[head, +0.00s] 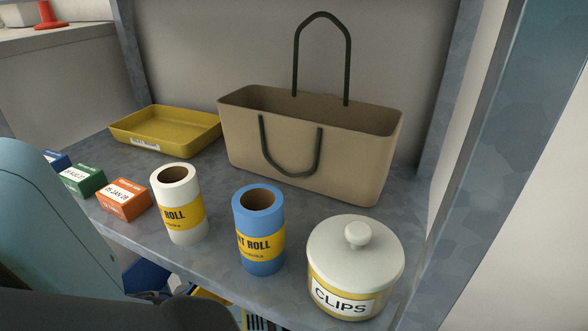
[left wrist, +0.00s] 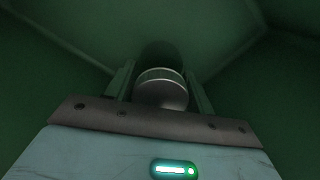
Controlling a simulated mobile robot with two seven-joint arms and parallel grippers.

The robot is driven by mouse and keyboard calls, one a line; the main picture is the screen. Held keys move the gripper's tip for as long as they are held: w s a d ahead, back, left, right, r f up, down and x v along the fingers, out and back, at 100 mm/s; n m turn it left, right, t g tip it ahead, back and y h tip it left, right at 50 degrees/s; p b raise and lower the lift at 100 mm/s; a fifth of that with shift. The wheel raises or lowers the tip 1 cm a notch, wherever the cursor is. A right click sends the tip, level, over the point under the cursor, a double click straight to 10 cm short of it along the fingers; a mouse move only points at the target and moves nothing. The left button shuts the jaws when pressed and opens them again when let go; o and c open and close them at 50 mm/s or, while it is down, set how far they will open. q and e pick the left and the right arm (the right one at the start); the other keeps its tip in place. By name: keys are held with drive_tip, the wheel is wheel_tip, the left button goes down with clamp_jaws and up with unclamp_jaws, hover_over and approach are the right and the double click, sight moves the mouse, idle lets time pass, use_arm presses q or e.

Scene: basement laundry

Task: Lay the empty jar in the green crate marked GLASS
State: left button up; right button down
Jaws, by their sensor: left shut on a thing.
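In the left wrist view my left gripper (left wrist: 160,94) is shut on a round, greyish jar (left wrist: 162,90), one finger on each side. I see mainly its rounded end, and it is too dark to tell whether it is empty. Dark green walls (left wrist: 245,60) surround the gripper and jar, as inside a green crate. No GLASS marking shows. Whether the jar touches the bottom, I cannot tell. In the head view neither gripper nor jar is visible; my arm parts fill the lower left.
In the head view a grey shelf (head: 225,222) holds a tan bag (head: 300,150), a yellow tray (head: 165,132), a white roll (head: 178,205), a blue roll (head: 260,230), a CLIPS jar (head: 355,265) and small boxes (head: 123,199). A shelf upright (head: 480,150) stands at right.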

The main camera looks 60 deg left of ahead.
use_arm(q)
drive_tip(key=o, duration=1)
drive_tip(key=shift+o, duration=0.2)
wheel_tip(320, 180, up, 12)
drive_tip(key=p, duration=0.6)
drive_tip(key=shift+r+p, duration=0.15)
drive_tip(key=shift+p, duration=0.15)
